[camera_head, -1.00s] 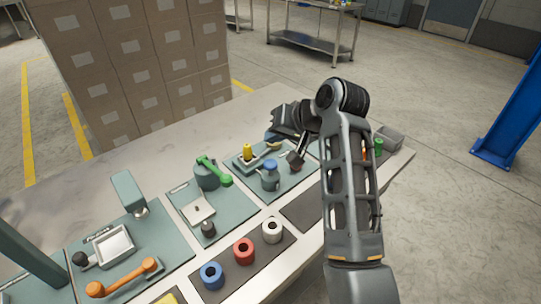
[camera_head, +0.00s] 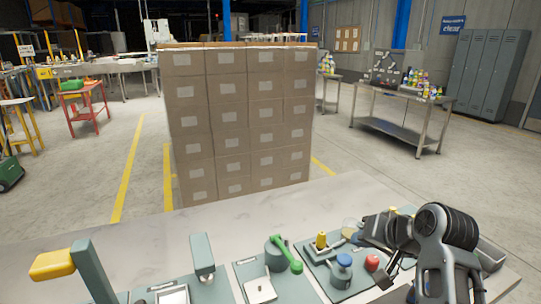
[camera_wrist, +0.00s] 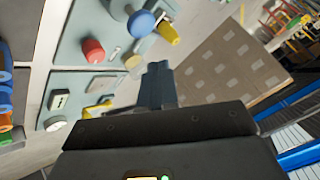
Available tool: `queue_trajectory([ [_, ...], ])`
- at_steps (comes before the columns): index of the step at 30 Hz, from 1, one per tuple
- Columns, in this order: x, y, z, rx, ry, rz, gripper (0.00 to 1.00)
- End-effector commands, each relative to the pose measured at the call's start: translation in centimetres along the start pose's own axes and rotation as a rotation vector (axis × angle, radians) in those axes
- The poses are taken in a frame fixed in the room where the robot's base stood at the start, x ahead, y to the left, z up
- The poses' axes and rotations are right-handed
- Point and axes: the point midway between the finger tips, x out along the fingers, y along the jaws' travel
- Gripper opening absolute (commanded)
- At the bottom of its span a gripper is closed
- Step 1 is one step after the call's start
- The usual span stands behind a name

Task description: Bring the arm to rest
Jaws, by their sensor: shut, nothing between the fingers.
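My gripper (camera_head: 370,244) shows at the right of the head view, dark and folded at the end of my arm, above the far right part of the worktable (camera_head: 235,232). In the wrist view its fingers (camera_wrist: 158,84) are together with nothing between them. They are apart from the panel fittings. A red knob (camera_head: 372,262) and a blue-topped fitting (camera_head: 343,262) stand on the panel just left of and below my arm. The same red knob (camera_wrist: 93,51) and blue top (camera_wrist: 140,22) show in the wrist view. My arm hides part of the panel.
A yellow knob (camera_head: 321,241) and a green-handled valve (camera_head: 284,252) stand further left. A tall stack of cartons (camera_head: 240,120) stands behind the table. A grey bin (camera_head: 490,254) sits right of my arm. The table's back left is bare.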

Motion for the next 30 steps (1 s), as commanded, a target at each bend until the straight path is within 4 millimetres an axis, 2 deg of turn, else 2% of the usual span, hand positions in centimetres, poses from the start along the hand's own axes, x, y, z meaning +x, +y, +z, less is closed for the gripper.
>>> queue_trajectory([
  [1,0.0,1.9,1.2,-0.017,0.018,0.033,0.00],
  [6,-0.8,7.4,5.1,-0.105,0.111,0.128,0.00],
  [12,-3.0,12.1,10.2,-0.220,0.205,0.202,0.00],
  [15,-4.5,13.7,12.9,-0.277,0.245,0.223,0.00],
  [22,-9.1,15.7,19.5,-0.397,0.320,0.237,0.00],
  [30,-15.8,15.0,26.9,-0.496,0.396,0.203,0.00],
])
